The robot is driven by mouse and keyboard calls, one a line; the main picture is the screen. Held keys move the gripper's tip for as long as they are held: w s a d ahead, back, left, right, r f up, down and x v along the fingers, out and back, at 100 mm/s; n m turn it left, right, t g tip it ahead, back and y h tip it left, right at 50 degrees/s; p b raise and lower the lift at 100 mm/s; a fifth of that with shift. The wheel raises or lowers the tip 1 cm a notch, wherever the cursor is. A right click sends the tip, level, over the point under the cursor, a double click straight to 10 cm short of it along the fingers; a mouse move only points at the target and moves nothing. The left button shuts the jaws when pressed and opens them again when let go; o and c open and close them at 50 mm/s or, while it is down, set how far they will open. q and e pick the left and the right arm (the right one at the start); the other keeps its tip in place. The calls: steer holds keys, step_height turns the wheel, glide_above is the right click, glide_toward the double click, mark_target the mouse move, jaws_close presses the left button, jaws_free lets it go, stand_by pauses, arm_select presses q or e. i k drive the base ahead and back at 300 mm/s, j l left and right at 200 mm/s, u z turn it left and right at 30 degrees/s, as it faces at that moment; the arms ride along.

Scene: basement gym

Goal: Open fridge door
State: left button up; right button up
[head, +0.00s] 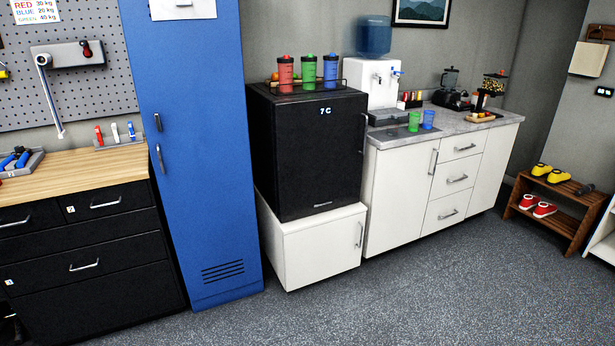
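A small black fridge (307,155) stands in the middle of the head view on a low white cabinet (310,248). Its front faces toward me and to the right, and a small display on it reads 7 C. The fridge door (325,165) looks shut. A vertical handle (363,133) runs along the door's right edge. Neither of my grippers is in the head view, so I cannot see their state.
Several shaker bottles (308,71) stand on the fridge. A tall blue locker (200,150) is at its left, a white counter unit (425,195) at its right. A shoe rack (555,210) is at far right. The grey floor (400,290) in front is clear.

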mark_target(320, 142)
steer(key=i+z, duration=0.15)
steer(key=i, duration=0.55)
steer(key=i+l, duration=0.2)
steer(key=i, duration=0.2)
steer(key=i+l, duration=0.2)
steer(key=i, duration=0.2)
steer(key=i+l+z, duration=0.1)
steer(key=i+l, duration=0.15)
steer(key=i, duration=0.15)
